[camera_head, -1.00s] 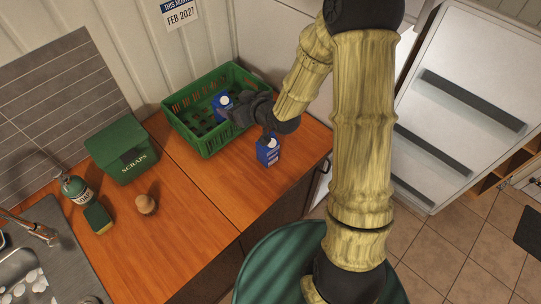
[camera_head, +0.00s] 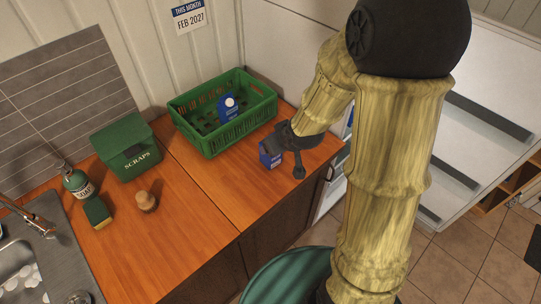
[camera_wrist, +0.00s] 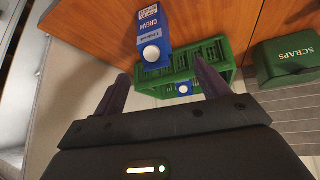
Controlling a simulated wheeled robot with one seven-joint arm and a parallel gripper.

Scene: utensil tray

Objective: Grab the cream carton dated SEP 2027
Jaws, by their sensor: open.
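A blue-and-white cream carton (camera_head: 270,155) stands on the wooden counter, to the right of the green crate. In the head view my gripper (camera_head: 292,158) partly covers that carton's right side.
The green crate (camera_head: 222,135) stands against the wall. A green scraps bin (camera_head: 127,150), a wooden knob-like item (camera_head: 146,201), a sponge (camera_head: 97,213) and a bottle (camera_head: 77,184) are further left. A wall sign (camera_head: 188,15) reads THIS MONTH FEB 2027. The counter's front middle is clear.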

